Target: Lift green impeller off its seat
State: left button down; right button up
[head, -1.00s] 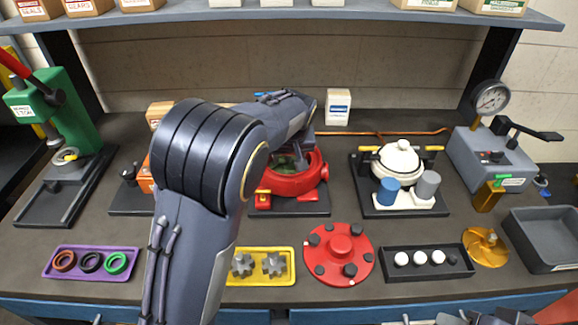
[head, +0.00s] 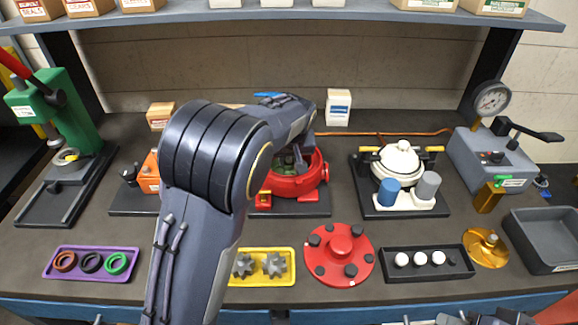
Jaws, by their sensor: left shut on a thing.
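The red motor housing (head: 313,180) sits on a dark base plate in the middle of the bench, its open top partly behind my left arm. The green impeller (head: 286,161) shows only as a small patch at the housing's opening; the rest is hidden. My left gripper (head: 299,163) reaches down into the housing opening and is shut on the green impeller, its fingertips mostly hidden by my forearm. Whether the impeller is clear of its seat cannot be told.
A red round cover (head: 339,254) lies in front of the housing. A yellow tray (head: 285,279) with gears is left of it, a black tray (head: 399,274) right. A white pump (head: 397,160) stands right of the housing, a green press (head: 62,115) far left.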

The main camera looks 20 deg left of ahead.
pick_arm(q)
jog(key=shift+r, duration=0.15)
notch_tip(320, 180, up, 9)
notch_tip(320, 180, up, 4)
jog(key=p, duration=0.2)
jog(key=shift+p, duration=0.35)
